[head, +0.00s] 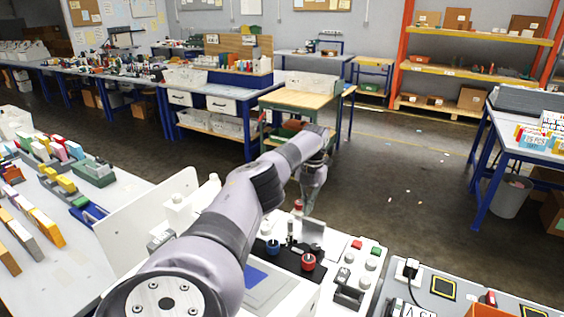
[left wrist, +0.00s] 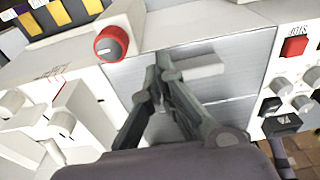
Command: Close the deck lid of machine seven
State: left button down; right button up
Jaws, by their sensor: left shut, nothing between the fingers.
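The white machine (head: 330,272) stands below my left arm in the head view, with knobs and buttons at its right side. A grey metal panel (head: 313,232), apparently the deck lid, stands at its back; I cannot tell its exact angle. In the left wrist view a grey metal panel (left wrist: 235,45) with a pale bar-shaped handle (left wrist: 200,68) fills the middle. My left gripper (head: 308,208) hangs pointing down behind the machine's knobs. In the left wrist view the left gripper (left wrist: 163,58) is shut and empty, its tips close beside the handle; contact is unclear. My right gripper is out of view.
A red knob (left wrist: 111,42) is left of the fingers and a red stop button (left wrist: 295,47) is to the right. A bench with coloured blocks (head: 60,205) lies at left. Another machine (head: 450,290) stands at lower right. Open floor (head: 395,180) lies beyond.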

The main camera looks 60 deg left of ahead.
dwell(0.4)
pick_arm(q)
notch_tip(320, 180, up, 8)
jog(key=shift+w+a+f, duration=0.25)
jog(key=shift+w, duration=0.15)
